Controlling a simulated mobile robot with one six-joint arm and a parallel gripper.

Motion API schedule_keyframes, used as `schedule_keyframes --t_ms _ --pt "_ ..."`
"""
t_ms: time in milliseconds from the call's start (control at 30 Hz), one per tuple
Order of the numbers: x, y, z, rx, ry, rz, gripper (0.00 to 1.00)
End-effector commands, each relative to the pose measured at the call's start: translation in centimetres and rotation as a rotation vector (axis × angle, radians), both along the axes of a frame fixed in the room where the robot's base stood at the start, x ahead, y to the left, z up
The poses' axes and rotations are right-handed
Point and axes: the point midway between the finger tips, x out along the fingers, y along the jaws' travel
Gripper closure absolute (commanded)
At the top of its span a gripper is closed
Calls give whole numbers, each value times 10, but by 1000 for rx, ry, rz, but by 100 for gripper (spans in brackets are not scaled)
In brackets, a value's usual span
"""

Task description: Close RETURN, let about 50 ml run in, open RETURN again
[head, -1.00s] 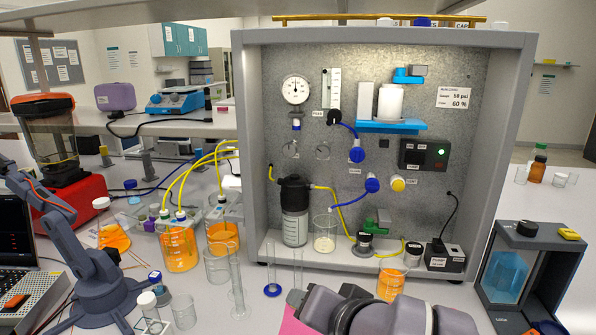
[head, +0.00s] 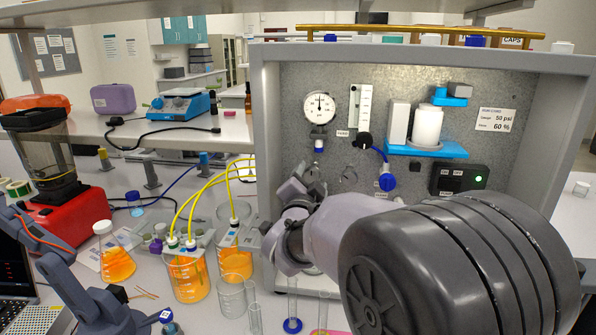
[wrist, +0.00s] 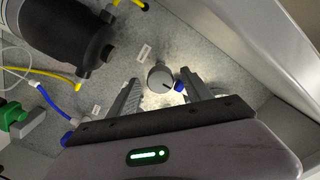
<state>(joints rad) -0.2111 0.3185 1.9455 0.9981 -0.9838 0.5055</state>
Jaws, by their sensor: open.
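My gripper (wrist: 160,80) is open in the wrist view, its two fingers apart on either side of a round grey knob (wrist: 161,76) with a dark pointer line. The knob is on the metal panel; I see no clear contact. A small label (wrist: 144,52) beside it is too small to read, so I cannot tell whether this is RETURN. A blue part (wrist: 179,87) shows beside the right finger. In the head view my gripper (head: 306,180) reaches to the panel, and my arm hides the lower panel and the vessels there.
A beaker of orange liquid (head: 187,280) with yellow tubes, another orange beaker (head: 236,262) and empty glassware (head: 231,298) stand left of the cabinet (head: 262,150). A gauge (head: 320,107) is above my gripper.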

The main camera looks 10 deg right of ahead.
Motion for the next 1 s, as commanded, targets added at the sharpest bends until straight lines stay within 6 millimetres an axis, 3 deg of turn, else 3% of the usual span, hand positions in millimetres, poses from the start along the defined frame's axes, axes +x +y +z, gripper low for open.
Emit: schedule_keyframes --t_ms 233,600,667,900,1000 --pt "43 -14 0 0 1 -1 42" --pt "53 -17 0 -1 1 1 42" --pt "53 -17 0 -1 1 1 50" --pt "52 -17 0 -1 1 1 97" --pt "52 -17 0 -2 1 1 100"
